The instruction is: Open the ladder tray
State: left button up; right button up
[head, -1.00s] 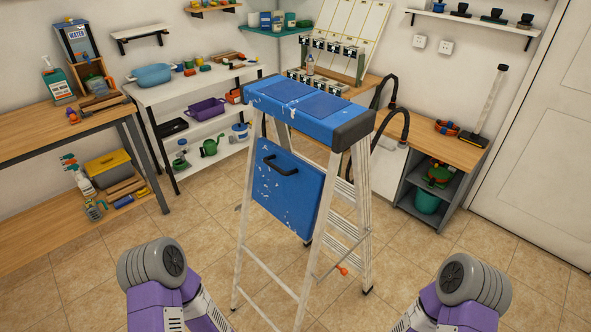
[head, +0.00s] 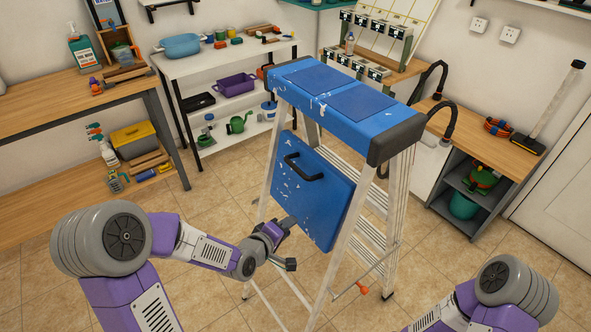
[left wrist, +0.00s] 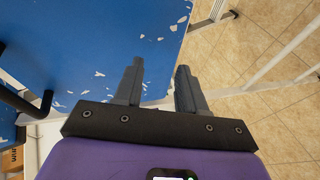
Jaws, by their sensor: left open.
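The blue ladder tray (head: 312,205) hangs folded down, steeply tilted, between the front legs of the stepladder (head: 340,98). It has chipped paint and a black handle (head: 303,166) on its upper part. My left gripper (head: 289,243) is open and empty beside the tray's lower left edge, below the handle. In the left wrist view, the two jaws (left wrist: 158,88) are apart, with the blue tray face (left wrist: 120,40) beyond and to the left. Part of the black handle (left wrist: 18,100) shows at the left edge there. I cannot tell whether a jaw touches the tray. My right gripper is not visible.
The ladder's metal legs (head: 268,165) stand close to my left gripper. A wooden workbench (head: 75,100) is on the left, white shelves (head: 225,60) stand behind, and a grey cabinet (head: 470,190) is on the right. Tiled floor is open around the ladder.

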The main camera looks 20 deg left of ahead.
aim_at(295, 166)
pick_arm(q)
notch_tip(295, 166, up, 16)
jog(key=a+n+t, duration=0.2)
jog(key=n+t, duration=0.1)
jog(key=t, duration=0.2)
jog(key=shift+h, duration=0.4)
jog(key=b+x, duration=0.2)
jog(key=x, duration=0.6)
jog(key=shift+w+d, duration=0.15)
jog(key=shift+d, duration=0.05)
grip_shut()
